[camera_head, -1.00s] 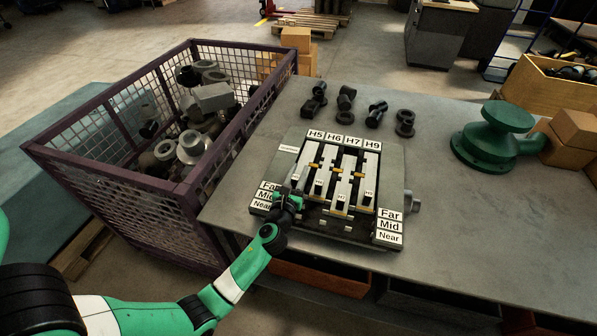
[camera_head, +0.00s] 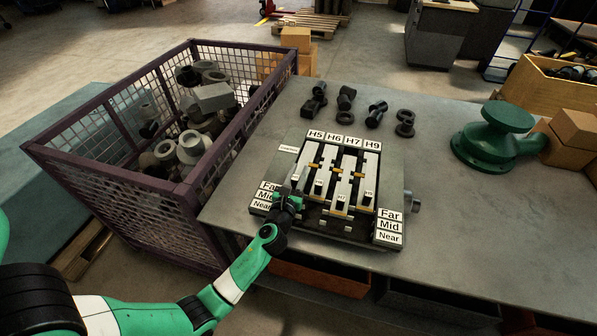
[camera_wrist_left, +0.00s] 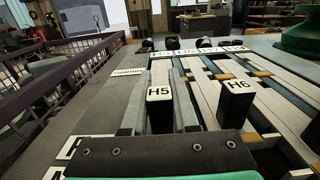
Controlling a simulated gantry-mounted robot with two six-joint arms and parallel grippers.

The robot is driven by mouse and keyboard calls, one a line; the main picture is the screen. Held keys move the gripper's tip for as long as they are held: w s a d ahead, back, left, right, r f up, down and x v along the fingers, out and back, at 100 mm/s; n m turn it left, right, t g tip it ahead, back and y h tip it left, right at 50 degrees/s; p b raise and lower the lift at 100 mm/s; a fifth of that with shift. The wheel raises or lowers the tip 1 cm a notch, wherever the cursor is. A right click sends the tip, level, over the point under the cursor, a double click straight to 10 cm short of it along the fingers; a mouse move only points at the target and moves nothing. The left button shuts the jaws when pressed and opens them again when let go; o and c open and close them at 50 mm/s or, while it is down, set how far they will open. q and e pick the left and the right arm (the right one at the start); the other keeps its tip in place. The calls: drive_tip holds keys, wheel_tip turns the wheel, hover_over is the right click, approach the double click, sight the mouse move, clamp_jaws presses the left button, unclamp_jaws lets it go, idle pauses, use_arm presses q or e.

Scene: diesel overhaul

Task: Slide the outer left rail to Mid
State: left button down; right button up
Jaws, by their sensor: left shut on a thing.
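The outer left rail (camera_head: 309,156) is a pale bar under the H5 label on the dark fixture (camera_head: 350,228). Its black handle block marked H5 (camera_wrist_left: 160,110) stands between the two grey fingers of my left gripper (camera_wrist_left: 160,98), which is shut on it. In the head view my left gripper (camera_head: 295,186) is at the left side of the fixture, beside the left Far, Mid and Near labels (camera_head: 264,196). The gripper hides part of the rail's near end, so its exact mark is hard to tell. My right gripper is not in view.
Rails H6, H7 and H9 lie close on the right, and the H6 block (camera_wrist_left: 236,102) stands near my gripper. A purple mesh bin (camera_head: 190,190) of metal parts is left of the table. Several dark fittings (camera_head: 345,98) lie behind the fixture.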

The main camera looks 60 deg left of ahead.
sight(294, 182)
use_arm(q)
drive_tip(key=p+v, duration=0.1)
drive_tip(key=v, duration=0.2)
drive_tip(key=shift+s+d, duration=0.2)
drive_tip(key=shift+d, duration=0.05)
drive_tip(key=shift+a, duration=0.1)
drive_tip(key=c, duration=0.7)
unclamp_jaws()
drive_tip(key=v, duration=1.1)
drive_tip(key=shift+s+d+p, duration=0.2)
drive_tip(key=shift+d+p, duration=0.05)
drive_tip(key=shift+p, duration=0.05)
